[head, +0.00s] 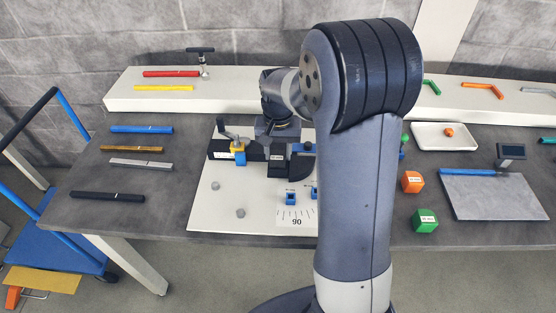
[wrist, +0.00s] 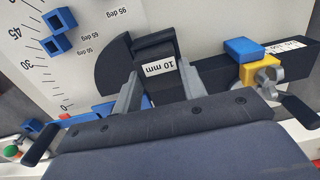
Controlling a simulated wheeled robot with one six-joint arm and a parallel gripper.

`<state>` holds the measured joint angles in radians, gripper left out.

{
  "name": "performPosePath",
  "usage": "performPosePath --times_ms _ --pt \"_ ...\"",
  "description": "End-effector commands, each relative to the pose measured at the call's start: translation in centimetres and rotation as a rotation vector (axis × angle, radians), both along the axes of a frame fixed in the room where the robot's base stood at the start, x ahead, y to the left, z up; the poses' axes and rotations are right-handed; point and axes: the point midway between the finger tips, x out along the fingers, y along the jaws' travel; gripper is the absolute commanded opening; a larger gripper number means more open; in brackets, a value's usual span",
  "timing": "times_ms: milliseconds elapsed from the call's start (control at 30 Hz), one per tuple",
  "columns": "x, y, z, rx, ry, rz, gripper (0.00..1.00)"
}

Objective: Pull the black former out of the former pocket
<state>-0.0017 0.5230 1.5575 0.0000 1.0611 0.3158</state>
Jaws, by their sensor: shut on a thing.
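The black former (wrist: 154,44) carries a white "10 mm" label and shows in the middle of the wrist view. My gripper (wrist: 158,84) has one grey finger on each side of it and is shut on it. In the head view my gripper (head: 279,146) points down over the bending fixture, and my arm partly hides that area. A black quarter-round plate (wrist: 113,68) lies just left of the former in the wrist view. A long black bar (wrist: 215,80) runs to its right. The former pocket cannot be made out clearly, so I cannot tell how deep the former sits.
A blue and yellow clamp (wrist: 247,58) sits on the bar, also visible in the head view (head: 238,152). Small blue blocks (head: 291,198) stand on the white board (head: 215,213). Coloured strips lie left; orange (head: 412,182) and green (head: 425,220) cubes stand right.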

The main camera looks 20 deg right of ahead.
Motion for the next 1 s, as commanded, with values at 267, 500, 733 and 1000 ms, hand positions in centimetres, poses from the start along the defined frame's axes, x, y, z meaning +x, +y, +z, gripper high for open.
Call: performPosePath --times_ms 267,500,733,1000 --pt "0.0 0.0 0.1 0.0 -0.001 0.0 0.11" --pt "0.1 0.0 1.5 -0.001 -0.005 0.0 0.11" --pt "0.1 0.0 6.1 0.0 -0.007 0.0 0.11" --pt "0.0 0.0 10.1 -0.001 -0.002 0.0 0.11"
